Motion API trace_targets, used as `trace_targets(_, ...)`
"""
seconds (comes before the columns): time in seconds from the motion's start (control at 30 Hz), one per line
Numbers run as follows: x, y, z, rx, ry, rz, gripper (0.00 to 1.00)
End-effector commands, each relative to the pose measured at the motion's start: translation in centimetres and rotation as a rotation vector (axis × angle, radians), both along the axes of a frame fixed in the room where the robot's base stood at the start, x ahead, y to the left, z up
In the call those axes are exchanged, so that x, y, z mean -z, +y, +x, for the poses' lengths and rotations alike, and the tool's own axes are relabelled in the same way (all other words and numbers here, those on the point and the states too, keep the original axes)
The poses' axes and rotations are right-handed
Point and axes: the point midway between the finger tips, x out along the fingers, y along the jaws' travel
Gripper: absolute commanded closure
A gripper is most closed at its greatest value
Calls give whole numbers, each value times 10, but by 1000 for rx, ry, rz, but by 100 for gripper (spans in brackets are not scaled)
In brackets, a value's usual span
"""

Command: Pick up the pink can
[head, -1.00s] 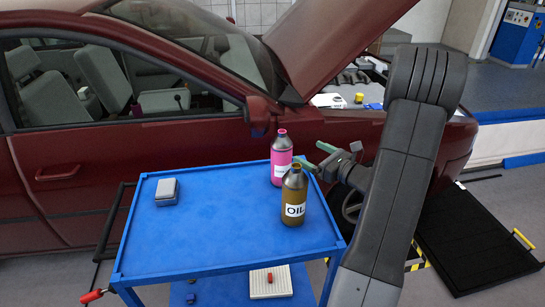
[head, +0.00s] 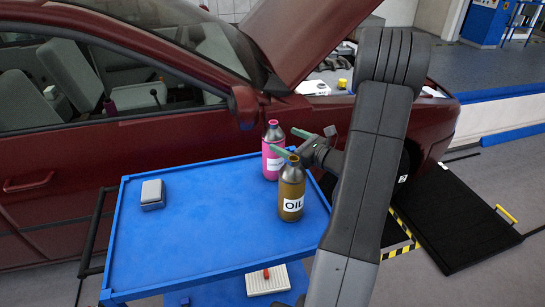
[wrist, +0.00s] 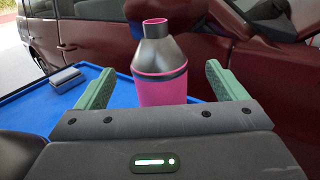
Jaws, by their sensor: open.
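The pink can (head: 271,158) is a bottle-shaped can with a grey shoulder and pink cap. It stands upright near the right edge of the blue table. My gripper (head: 291,143) is open, with green fingers, just right of the can in the head view. In the wrist view the can (wrist: 162,90) is centred between the spread fingers of the gripper (wrist: 161,76), apart from both. Its base is hidden by the gripper body. A brown OIL bottle (head: 291,190) stands in front of the pink can, close under the nearer finger.
The blue table (head: 200,215) has a raised rim and open room in its middle. A small grey box (head: 152,194) sits at its left. The dark red car (head: 160,150) stands close behind. A pale tray (head: 268,280) lies on the lower shelf.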

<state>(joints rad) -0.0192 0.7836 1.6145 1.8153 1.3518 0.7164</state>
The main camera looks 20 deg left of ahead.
Motion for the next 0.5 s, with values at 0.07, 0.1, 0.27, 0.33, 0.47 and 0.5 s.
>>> trace_targets(0.07, 11, 0, 0, 0, 0, 0, 9)
trace_targets(0.1, 14, 0, 0, 0, 0, 0, 9)
trace_targets(0.27, 32, 0, 0, 0, 0, 0, 9)
trace_targets(0.33, 44, 0, 0, 0, 0, 0, 9)
trace_targets(0.47, 67, 0, 0, 0, 0, 0, 9)
trace_targets(0.5, 74, 0, 0, 0, 0, 0, 9)
